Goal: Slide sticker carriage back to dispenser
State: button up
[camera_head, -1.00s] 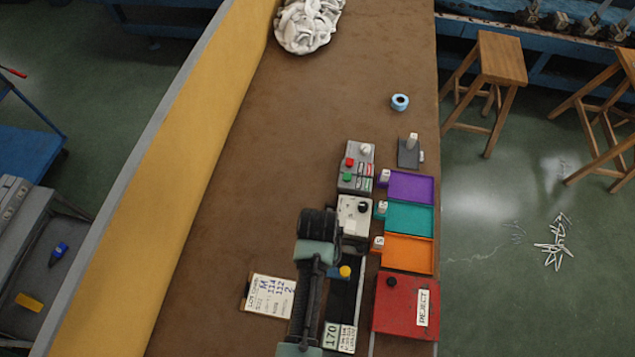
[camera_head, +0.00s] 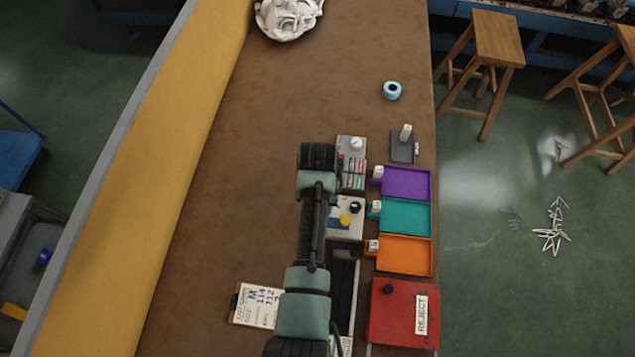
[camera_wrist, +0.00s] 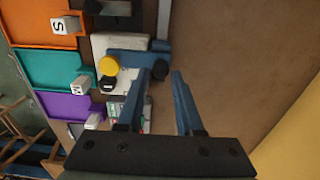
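The blue sticker carriage (camera_wrist: 135,57) with its yellow knob (camera_wrist: 108,66) sits against the white dispenser box (camera_wrist: 104,45) in the wrist view. In the head view the yellow knob (camera_head: 345,221) is over the near part of the white dispenser (camera_head: 336,231), which also has a black knob. My gripper (camera_wrist: 169,72) has its two blue fingers parted by a narrow gap. The left fingertip is beside a dark round end at the carriage's right side; I cannot tell whether they touch. Nothing shows held between the fingers. My arm hides the fingertips in the head view.
Purple (camera_head: 407,184), teal (camera_head: 405,216) and orange (camera_head: 404,255) trays and a red reject box (camera_head: 400,311) line the right edge. A control box (camera_head: 352,146) stands beyond the dispenser. A lot card (camera_head: 256,305) lies left.

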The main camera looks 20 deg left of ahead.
jog(key=shift+o, duration=1.3)
jog(key=shift+f, duration=0.1)
jog(key=shift+s, duration=0.1)
notch_tip(320, 180, up, 13)
jog(key=b, duration=0.1)
